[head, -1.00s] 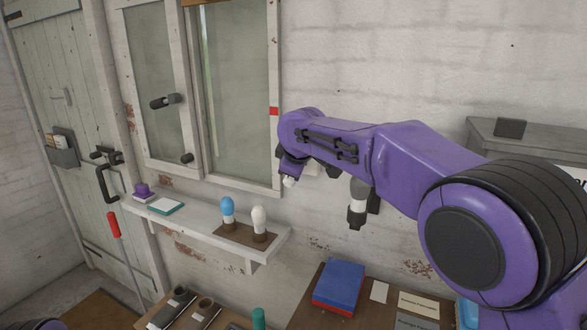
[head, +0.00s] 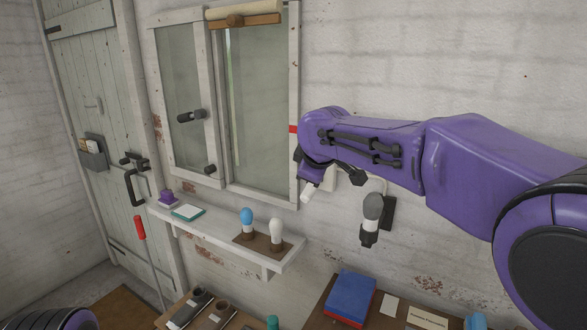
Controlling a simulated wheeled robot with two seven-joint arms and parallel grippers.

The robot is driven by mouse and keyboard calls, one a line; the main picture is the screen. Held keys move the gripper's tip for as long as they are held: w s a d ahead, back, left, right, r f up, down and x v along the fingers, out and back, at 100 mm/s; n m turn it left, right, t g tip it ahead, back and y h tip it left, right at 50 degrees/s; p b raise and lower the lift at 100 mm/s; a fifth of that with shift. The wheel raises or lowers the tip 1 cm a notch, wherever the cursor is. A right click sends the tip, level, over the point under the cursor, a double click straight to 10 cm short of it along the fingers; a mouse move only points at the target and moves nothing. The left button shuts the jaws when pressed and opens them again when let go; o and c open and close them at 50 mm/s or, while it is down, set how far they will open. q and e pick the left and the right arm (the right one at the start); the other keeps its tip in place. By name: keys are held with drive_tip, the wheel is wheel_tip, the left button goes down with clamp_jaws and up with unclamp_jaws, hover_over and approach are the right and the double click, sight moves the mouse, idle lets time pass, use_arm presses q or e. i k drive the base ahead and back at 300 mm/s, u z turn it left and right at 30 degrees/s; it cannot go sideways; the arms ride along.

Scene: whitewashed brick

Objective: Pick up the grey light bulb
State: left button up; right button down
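The grey light bulb (head: 372,207) sits upright in a dark socket (head: 368,237) fixed to the wall, right of the window. It is in plain view below my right forearm. My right arm reaches in from the right, and its gripper (head: 308,190) hangs just left of the bulb, apart from it. Only a small pale fingertip shows under the wrist, so I cannot tell whether it is open or shut. My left gripper is out of view; only a piece of my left arm shows at the bottom left corner.
A wall shelf (head: 205,228) holds a blue bulb (head: 246,216) and a white bulb (head: 276,232) on a brown stand, plus a purple item (head: 166,199). Below, a blue and red box (head: 350,296) lies on a brown table. The window frame (head: 293,100) is close to my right wrist.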

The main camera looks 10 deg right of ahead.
sight(371, 217)
drive_tip(key=k, duration=1.45)
